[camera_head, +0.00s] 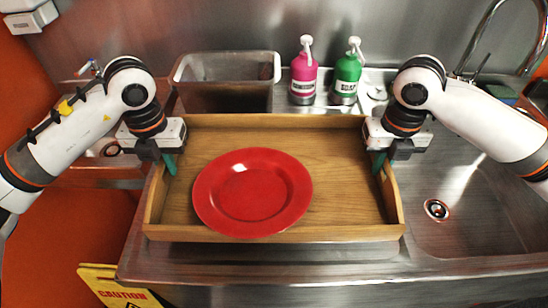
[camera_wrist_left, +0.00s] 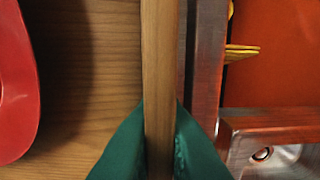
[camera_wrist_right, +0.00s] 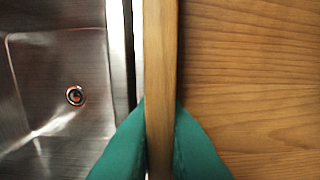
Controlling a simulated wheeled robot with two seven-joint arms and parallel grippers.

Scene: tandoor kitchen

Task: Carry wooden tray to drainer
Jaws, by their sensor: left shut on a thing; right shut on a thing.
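The wooden tray (camera_head: 340,200) is over the metal drainer surface (camera_head: 290,252) beside the sink; I cannot tell whether it touches the metal. A red plate (camera_head: 252,192) lies in the tray, left of its middle; its edge shows in the left wrist view (camera_wrist_left: 14,85). My left gripper (camera_head: 171,164) is shut on the tray's left wall, green fingers on both sides of the wall (camera_wrist_left: 158,70). My right gripper (camera_head: 379,162) is shut on the tray's right wall, fingers on both sides of the wall (camera_wrist_right: 160,70).
A metal sink (camera_head: 465,215) with a drain is on the right, under a faucet (camera_head: 490,40). Behind the tray stand a grey bin (camera_head: 228,68), a pink bottle (camera_head: 303,75) and a green bottle (camera_head: 347,75). A yellow caution sign (camera_head: 118,287) is low at front left.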

